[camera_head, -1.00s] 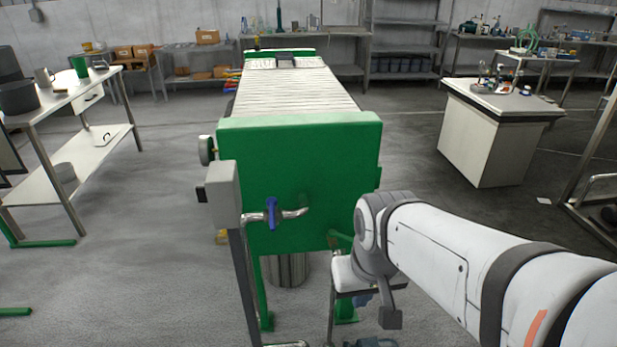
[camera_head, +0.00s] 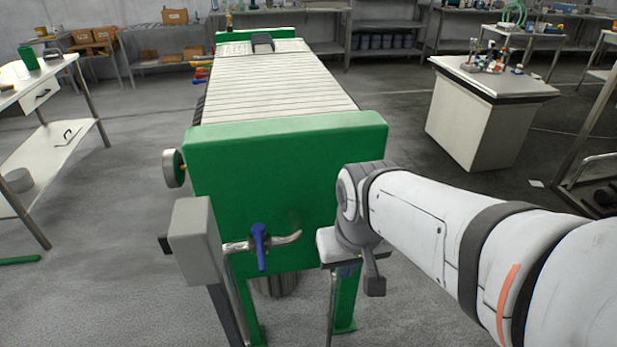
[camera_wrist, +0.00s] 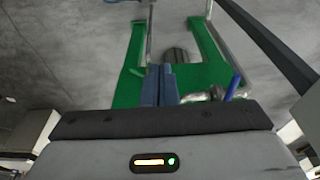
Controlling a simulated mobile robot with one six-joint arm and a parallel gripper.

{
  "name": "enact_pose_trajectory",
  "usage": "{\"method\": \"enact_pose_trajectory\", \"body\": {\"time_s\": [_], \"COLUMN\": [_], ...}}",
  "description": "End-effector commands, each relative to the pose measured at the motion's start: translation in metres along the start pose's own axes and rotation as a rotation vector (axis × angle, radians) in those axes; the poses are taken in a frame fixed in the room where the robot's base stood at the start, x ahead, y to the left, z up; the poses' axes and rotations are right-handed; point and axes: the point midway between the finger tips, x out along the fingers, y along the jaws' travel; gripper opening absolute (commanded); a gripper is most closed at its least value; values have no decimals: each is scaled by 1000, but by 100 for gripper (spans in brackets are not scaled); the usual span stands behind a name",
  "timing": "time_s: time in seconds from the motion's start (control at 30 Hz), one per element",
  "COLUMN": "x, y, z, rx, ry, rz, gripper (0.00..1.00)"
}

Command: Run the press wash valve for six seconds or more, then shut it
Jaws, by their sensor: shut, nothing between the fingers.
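The wash valve has a blue lever handle (camera_head: 259,247) on a short metal pipe (camera_head: 286,239) at the front of the green press (camera_head: 290,165). The lever stands roughly upright, across the horizontal pipe. In the wrist view the blue lever (camera_wrist: 232,87) shows right of my gripper (camera_wrist: 160,70). My gripper's fingers are together and hold nothing. They are apart from the lever. In the head view my arm comes in from the right, and its wrist is in front of the press's right side, to the right of the valve. The fingertips are mostly hidden there.
A grey box on a post (camera_head: 195,242) stands just left of the valve. A round knob (camera_head: 173,168) sits on the press's left side. A white bench (camera_head: 45,150) is at the left, and a cabinet (camera_head: 475,125) is at the right. Floor in front is clear.

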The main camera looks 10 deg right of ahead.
Motion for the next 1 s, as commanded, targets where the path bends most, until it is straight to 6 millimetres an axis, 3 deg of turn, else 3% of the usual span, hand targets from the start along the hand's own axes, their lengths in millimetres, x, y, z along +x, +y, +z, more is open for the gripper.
{"method": "enact_pose_trajectory", "body": {"time_s": [0.13,0.27,0.6,0.8,1.0], "x": [14,45,171,219,239], "y": [5,24,71,86,91], "z": [-14,-46,-152,-181,-189], "rx": [45,159,504,614,645], "ry": [-1,6,73,103,112], "rz": [17,59,153,167,169], "gripper": [0,0,0,0,0]}}
